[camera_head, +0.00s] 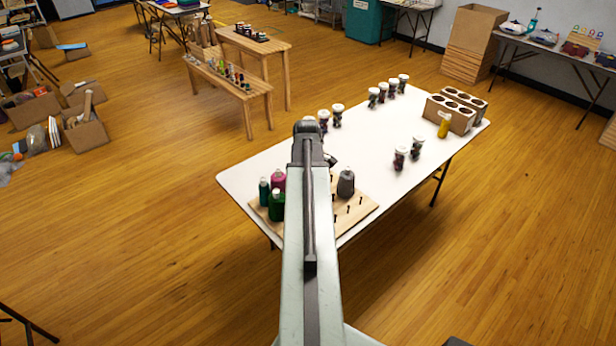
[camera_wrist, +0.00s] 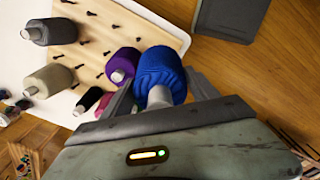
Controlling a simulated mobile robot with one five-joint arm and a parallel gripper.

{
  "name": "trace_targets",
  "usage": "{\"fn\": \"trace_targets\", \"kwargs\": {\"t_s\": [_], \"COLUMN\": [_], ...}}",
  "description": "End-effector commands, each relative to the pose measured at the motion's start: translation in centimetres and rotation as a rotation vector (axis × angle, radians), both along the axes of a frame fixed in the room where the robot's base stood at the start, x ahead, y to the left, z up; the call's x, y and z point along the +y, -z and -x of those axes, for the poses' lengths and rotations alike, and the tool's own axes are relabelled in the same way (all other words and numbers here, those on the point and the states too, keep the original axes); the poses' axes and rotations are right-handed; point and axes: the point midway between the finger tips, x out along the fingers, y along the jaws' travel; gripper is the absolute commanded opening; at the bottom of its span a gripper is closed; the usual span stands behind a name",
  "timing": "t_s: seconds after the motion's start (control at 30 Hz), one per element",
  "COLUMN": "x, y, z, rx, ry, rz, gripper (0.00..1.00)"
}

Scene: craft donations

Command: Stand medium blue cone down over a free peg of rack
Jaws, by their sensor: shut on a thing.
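In the wrist view a medium blue cone (camera_wrist: 162,72) of thread sits between the fingers of my gripper (camera_wrist: 161,80), which is shut on it. Its pale core end points toward the wrist. The wooden rack (camera_wrist: 92,40) lies beyond the cone with rows of dark pegs, several bare. A purple cone (camera_wrist: 123,62) shows just left of the blue one. I cannot tell the gap between the blue cone and the rack. In the head view the rack (camera_head: 336,222) is on the near end of the white table; my arm hides part of it, the gripper and the blue cone.
A grey cone (camera_head: 346,183), a green cone (camera_head: 277,207) and a magenta cone (camera_head: 279,179) stand on the rack.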

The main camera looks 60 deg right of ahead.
Motion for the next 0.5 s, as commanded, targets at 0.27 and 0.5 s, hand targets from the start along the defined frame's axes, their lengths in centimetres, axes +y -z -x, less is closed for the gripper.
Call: {"fn": "trace_targets", "kwargs": {"t_s": [0.27, 0.5], "x": [0.0, 0.0], "y": [0.8, 4.1], "z": [0.0, 0.1], "rx": [0.0, 0.0], "ry": [0.001, 0.001], "rz": [0.0, 0.0], "gripper": [0.19, 0.19]}}
